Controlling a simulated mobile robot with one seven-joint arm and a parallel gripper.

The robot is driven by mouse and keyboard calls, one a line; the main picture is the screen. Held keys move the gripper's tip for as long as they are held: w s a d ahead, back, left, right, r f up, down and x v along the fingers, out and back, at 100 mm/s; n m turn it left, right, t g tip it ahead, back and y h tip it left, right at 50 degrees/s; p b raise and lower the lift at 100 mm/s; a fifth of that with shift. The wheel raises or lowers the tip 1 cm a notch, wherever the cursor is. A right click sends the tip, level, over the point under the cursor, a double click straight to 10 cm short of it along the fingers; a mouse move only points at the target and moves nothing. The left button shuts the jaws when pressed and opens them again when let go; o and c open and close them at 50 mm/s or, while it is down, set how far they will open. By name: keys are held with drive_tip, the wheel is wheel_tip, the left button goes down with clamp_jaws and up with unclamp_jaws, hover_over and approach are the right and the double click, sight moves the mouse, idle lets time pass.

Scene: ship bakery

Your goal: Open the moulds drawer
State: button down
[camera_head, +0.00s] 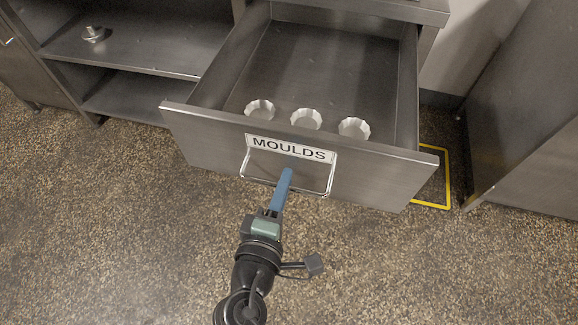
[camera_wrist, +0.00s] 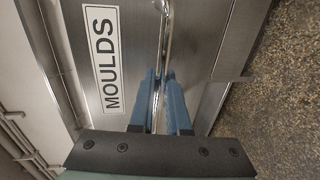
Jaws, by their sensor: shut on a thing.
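The moulds drawer (camera_head: 190,130) is a grey metal drawer, pulled well out of its cabinet, with its inside showing. A white label reading MOULDS (camera_head: 290,149) is on its front, and the label also shows in the wrist view (camera_wrist: 102,58). Below the label is a wire bar handle (camera_head: 243,165), seen running between my fingers in the wrist view (camera_wrist: 167,35). My gripper (camera_head: 287,174) has blue fingers and is shut on the handle. Three small fluted moulds, one of them in the middle (camera_head: 306,119), stand inside the drawer near its front.
Open shelves (camera_head: 130,50) with a small metal item (camera_head: 94,34) on top stand left of the drawer. A metal cabinet (camera_head: 525,120) stands to the right, with a yellow floor marking (camera_head: 432,205) beside it. The speckled floor in front is clear.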

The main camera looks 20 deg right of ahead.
drive_tip(key=shift+s+a, duration=0.25)
drive_tip(key=shift+s, duration=0.2)
drive_tip(key=c, duration=0.9)
unclamp_jaws()
drive_tip(key=v, duration=1.3)
drive_tip(key=shift+p, duration=0.3)
